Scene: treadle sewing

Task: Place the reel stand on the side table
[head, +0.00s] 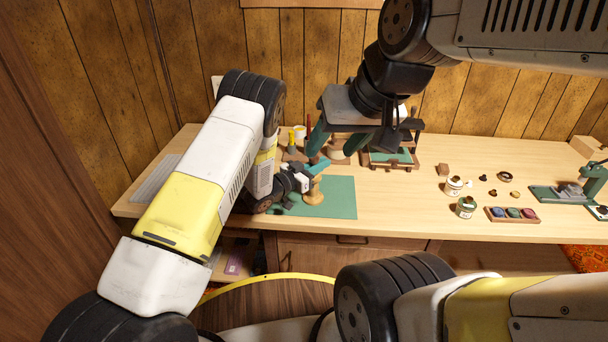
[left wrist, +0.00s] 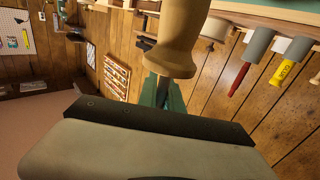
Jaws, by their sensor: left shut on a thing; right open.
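The reel stand (head: 315,190), a turned light-wood post with a round foot, is upright over the green mat (head: 343,205) on the long bench. My left gripper (head: 318,168) is shut on its upper part. I cannot tell whether its foot touches the mat. In the left wrist view the wooden post (left wrist: 172,38) fills the top middle, at the teal fingers. My right gripper (head: 352,140) is open and empty above the back of the bench. A round dark-wood top with a yellow rim (head: 268,282), seemingly the side table, is low in front of the bench, partly hidden by my arms.
Behind the mat stand a glue bottle (head: 292,143), a red tool (head: 309,127) and a green-topped wooden rack (head: 388,158). Jars (head: 466,207), a tray of coloured pots (head: 512,214) and a green machine (head: 565,192) are at the right. The bench middle is mostly clear.

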